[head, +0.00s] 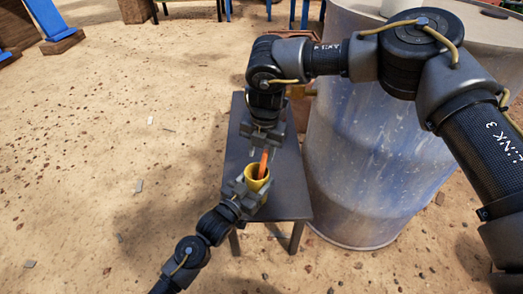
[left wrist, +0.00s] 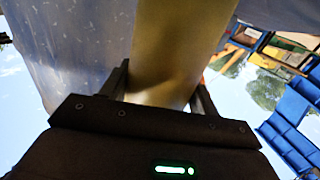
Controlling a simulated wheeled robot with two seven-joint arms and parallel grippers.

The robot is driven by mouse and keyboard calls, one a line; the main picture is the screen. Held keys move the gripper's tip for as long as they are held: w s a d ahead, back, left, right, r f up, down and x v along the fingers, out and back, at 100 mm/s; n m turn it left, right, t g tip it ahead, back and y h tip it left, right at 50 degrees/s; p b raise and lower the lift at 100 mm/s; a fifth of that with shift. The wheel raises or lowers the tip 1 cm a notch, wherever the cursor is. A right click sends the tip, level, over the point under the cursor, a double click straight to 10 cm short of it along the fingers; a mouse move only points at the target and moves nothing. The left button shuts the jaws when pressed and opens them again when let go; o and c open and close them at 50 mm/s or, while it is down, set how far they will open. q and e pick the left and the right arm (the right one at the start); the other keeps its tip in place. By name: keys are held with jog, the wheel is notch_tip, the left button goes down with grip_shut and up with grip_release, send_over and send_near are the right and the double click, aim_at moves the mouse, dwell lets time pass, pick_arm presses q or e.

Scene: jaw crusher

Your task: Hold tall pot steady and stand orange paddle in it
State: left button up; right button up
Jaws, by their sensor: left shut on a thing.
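The yellow tall pot (head: 249,171) stands upright on a small dark table (head: 290,190) in the head view. My left gripper (head: 250,187) is shut on it from the near side. In the left wrist view the pot (left wrist: 178,45) fills the space between my left gripper's fingers (left wrist: 158,90). The orange paddle (head: 263,163) stands in the pot, slightly tilted, with its lower end hidden inside. My right gripper (head: 265,143) points down directly above the pot, at the paddle's upper end. Whether its jaws grip the paddle is too small to tell.
A large blue and white weathered barrel (head: 360,150) stands close to the table's right side, under my right arm. Bare sandy ground with small stones lies to the left. The table's far left part (head: 237,135) is clear.

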notch_tip(320, 180, up, 12)
jog(key=shift+s+d, duration=0.3)
jog(key=shift+d, duration=0.05)
dwell(0.5)
pick_arm(q)
jog(key=o, duration=1.1)
jog(key=v, duration=1.2)
